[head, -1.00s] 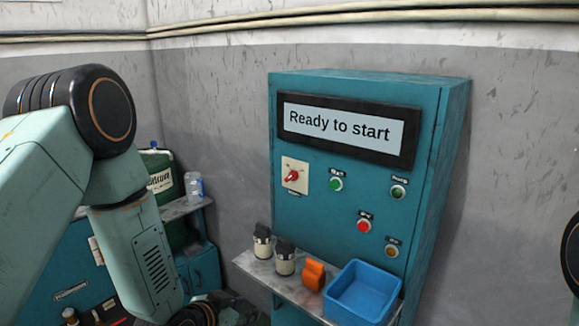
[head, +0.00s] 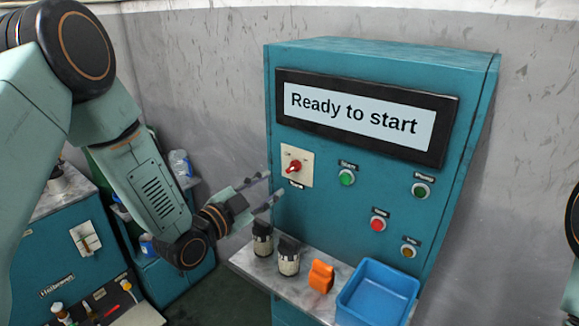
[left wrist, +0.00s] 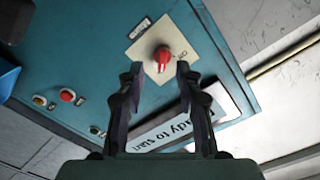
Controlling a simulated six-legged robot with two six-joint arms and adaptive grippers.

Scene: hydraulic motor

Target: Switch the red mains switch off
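The red mains switch (head: 294,167) is a red rotary knob on a cream plate on the left of the teal cabinet's front. In the left wrist view the knob (left wrist: 162,55) shows just beyond and between the fingertips. My left gripper (head: 270,189) is open and empty, to the left of and slightly below the switch. It also shows in the left wrist view (left wrist: 158,72), its two dark fingers spread apart. The fingers do not appear to touch the knob. My right gripper is not in view; only a bit of dark arm shows at the right edge.
The cabinet's display (head: 364,115) reads "Ready to start". A green button (head: 346,177) and a red button (head: 378,224) sit right of the switch. Below, a shelf carries two dark-topped cylinders (head: 288,257), an orange piece (head: 321,276) and a blue bin (head: 377,292).

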